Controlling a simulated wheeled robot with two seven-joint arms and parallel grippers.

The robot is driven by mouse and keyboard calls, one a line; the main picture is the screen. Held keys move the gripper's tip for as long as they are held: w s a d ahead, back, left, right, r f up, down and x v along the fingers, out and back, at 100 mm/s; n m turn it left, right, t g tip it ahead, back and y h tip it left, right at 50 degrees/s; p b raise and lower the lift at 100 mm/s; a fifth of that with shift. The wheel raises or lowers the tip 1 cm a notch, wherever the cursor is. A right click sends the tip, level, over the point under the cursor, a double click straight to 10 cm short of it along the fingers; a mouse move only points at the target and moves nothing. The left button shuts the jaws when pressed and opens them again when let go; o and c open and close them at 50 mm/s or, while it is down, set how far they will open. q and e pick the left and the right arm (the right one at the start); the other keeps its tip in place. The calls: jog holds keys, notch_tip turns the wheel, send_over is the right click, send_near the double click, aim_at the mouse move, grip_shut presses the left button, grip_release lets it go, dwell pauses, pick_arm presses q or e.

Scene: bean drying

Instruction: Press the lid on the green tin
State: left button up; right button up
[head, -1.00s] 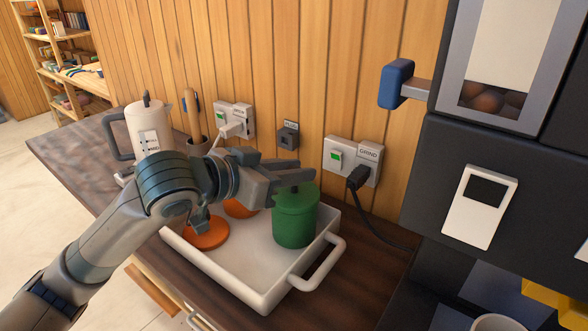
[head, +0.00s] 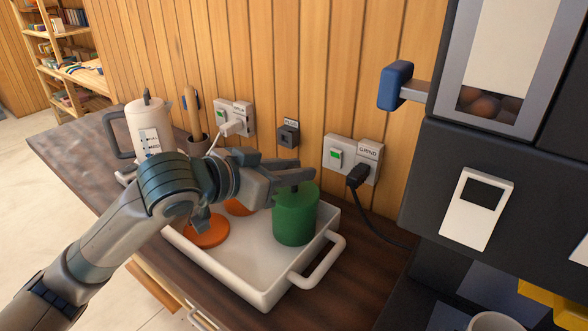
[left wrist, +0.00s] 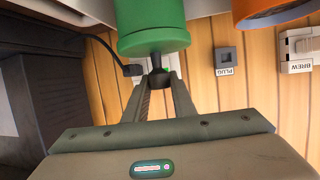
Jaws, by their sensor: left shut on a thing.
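The green tin (head: 294,222) stands upright in the white tray (head: 262,284), near its right end. A green lid (left wrist: 155,42) with a dark knob (left wrist: 156,79) is on the tin; I cannot tell how tightly it sits. My left gripper (head: 300,180) reaches in over the tin from the left and is shut on the knob. In the left wrist view the knob lies between my gripper's fingertips (left wrist: 158,82). The fingers hide part of the lid in the head view. My right gripper is not in view.
An orange disc (head: 206,232) and another orange thing (head: 238,207), partly hidden by my arm, are in the tray. A white jug (head: 148,128) stands at the left. The GRIND socket (head: 353,158) and its black cord are behind the tin. A dark machine (head: 490,190) stands at the right.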

pick_arm(q)
jog(key=shift+p, duration=0.4)
dwell(0.6)
jog(key=o, duration=1.6)
